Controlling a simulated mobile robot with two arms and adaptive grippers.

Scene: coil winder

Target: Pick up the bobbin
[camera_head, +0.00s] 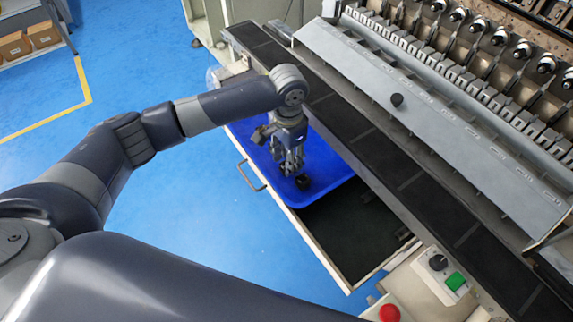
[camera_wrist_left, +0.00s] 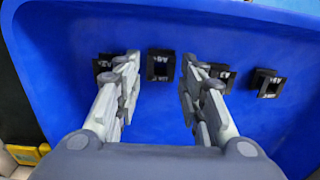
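Several small black square bobbins with white markings lie in a row in a blue tray (camera_head: 325,190). In the left wrist view, one bobbin (camera_wrist_left: 160,65) shows between and beyond my fingertips. One (camera_wrist_left: 103,63) is partly hidden behind the left finger and another (camera_wrist_left: 222,76) behind the right finger. A further bobbin (camera_wrist_left: 267,83) lies at the right. My left gripper (camera_head: 292,168) points down over the tray, its fingers apart with nothing visibly held; it also shows in the left wrist view (camera_wrist_left: 159,80). In the head view a dark bobbin (camera_head: 303,183) shows at the fingertips. My right gripper is out of view.
The tray (camera_wrist_left: 250,130) sits in an open drawer with a pale rim and handle (camera_head: 251,177). The coil winder's dark ledge (camera_head: 385,150) and grey sloped cover (camera_head: 430,120) stand close on the right. A red button (camera_head: 389,312) and green button (camera_head: 455,281) are at the front.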

